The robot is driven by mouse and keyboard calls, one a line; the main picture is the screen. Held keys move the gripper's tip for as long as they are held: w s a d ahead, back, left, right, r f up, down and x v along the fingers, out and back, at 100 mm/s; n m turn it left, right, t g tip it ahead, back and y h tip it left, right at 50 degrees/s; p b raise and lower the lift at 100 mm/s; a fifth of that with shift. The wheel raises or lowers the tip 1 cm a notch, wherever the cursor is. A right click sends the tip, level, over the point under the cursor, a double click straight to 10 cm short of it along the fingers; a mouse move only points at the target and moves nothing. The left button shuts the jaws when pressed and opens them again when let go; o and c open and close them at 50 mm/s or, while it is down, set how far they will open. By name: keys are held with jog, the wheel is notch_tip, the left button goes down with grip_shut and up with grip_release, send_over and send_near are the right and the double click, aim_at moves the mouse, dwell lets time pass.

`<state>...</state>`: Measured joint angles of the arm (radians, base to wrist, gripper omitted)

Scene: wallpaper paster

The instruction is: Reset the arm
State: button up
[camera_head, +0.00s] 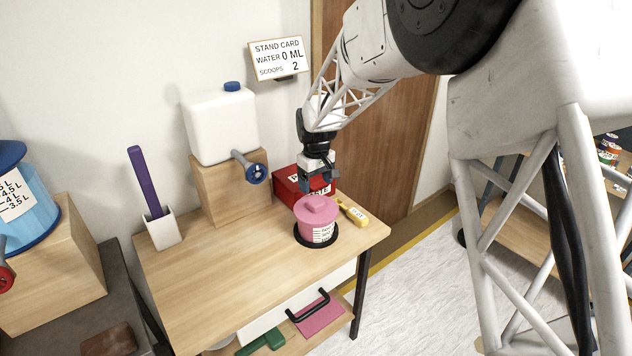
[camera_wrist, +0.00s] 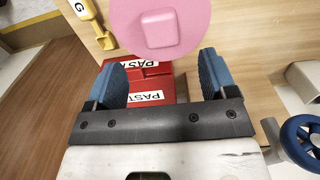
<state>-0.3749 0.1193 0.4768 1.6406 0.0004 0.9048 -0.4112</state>
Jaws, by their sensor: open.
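My gripper (camera_head: 320,184) hangs from my arm above the right part of the wooden table, just behind the pink lidded pot. In the wrist view its two blue fingers (camera_wrist: 163,78) are wide apart with nothing held between them. The pink pot (camera_head: 318,233) stands upright on a black round base, its lid (camera_head: 316,208) on top; the lid also shows in the wrist view (camera_wrist: 188,12). A red box (camera_head: 290,185) labelled paste is behind the pot, partly hidden by my gripper, and lies below the fingers in the wrist view (camera_wrist: 160,92).
A white tank (camera_head: 220,128) with a blue valve (camera_head: 256,173) stands on a wooden block, left of my gripper. A yellow-handled tool (camera_head: 353,212) lies right of the pot. A purple stick (camera_head: 146,182) stands in a white holder. The table's front middle is clear.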

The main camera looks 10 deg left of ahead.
jog(key=shift+d+r, duration=0.1)
jog(key=s+d+r+m+t, duration=0.1)
jog(key=s+d+r+m, duration=0.1)
jog(key=s+d+r, duration=0.7)
jog(key=s+d+r+m, duration=0.3)
jog(key=s+d+r, duration=0.3)
jog(key=s+d, duration=0.45)
jog(key=s+d+m, duration=0.2)
jog(key=s+d, duration=0.3)
jog(key=s, duration=0.7)
jog(key=s+d+m+t, duration=0.1)
jog(key=s+d, duration=0.3)
jog(key=s, duration=0.8)
jog(key=shift+s+d+m+t, duration=0.3)
jog(key=shift+d+m, duration=0.05)
jog(key=shift+m, duration=0.25)
